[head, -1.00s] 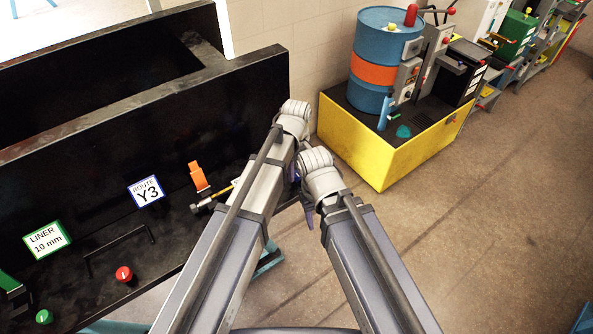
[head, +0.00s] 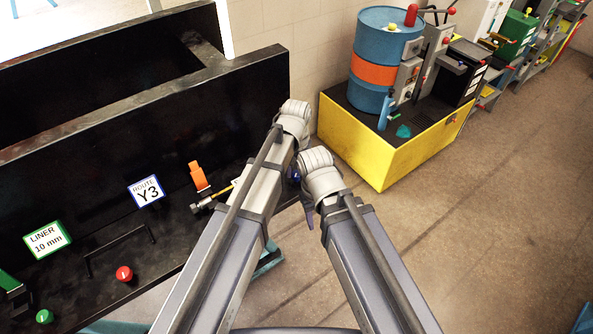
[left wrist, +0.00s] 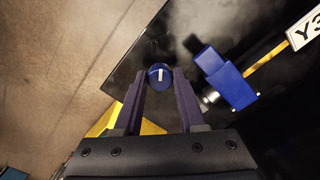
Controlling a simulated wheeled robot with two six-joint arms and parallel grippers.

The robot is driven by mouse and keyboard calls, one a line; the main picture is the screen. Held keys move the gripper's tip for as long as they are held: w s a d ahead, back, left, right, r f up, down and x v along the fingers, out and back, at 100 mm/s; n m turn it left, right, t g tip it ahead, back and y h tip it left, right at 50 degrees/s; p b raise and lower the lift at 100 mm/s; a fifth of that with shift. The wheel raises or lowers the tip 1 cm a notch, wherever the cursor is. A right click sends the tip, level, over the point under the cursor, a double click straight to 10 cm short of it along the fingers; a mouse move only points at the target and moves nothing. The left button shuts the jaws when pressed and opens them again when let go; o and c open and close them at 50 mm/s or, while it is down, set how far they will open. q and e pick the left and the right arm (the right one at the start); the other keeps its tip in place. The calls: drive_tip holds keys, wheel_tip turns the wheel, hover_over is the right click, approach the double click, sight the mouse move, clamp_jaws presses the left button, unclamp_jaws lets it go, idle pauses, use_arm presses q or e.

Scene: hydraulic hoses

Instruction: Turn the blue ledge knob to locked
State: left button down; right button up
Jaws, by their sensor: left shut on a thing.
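The blue knob (left wrist: 160,76) shows in the left wrist view, round with a white pointer line that stands nearly upright in that picture. It sits near the edge of a dark glossy ledge (left wrist: 135,50). My left gripper (left wrist: 160,82) is shut on the knob, with one dark finger on each side of it.
A blue block with a silver fitting (left wrist: 230,82) stands close right of the knob. The black bench carries an orange clip (head: 198,176), a Y3 sign (head: 147,191), a red button (head: 124,273) and a black handle (head: 120,247).

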sight(296, 173)
use_arm(q)
drive_tip(key=m, duration=0.4)
drive_tip(key=shift+m, duration=1.8)
drive_tip(key=c, duration=0.5)
unclamp_jaws()
drive_tip(key=shift+r, duration=0.1)
wheel_tip(296, 173, up, 8)
drive_tip(key=p, duration=0.8)
drive_tip(key=shift+f, duration=0.2)
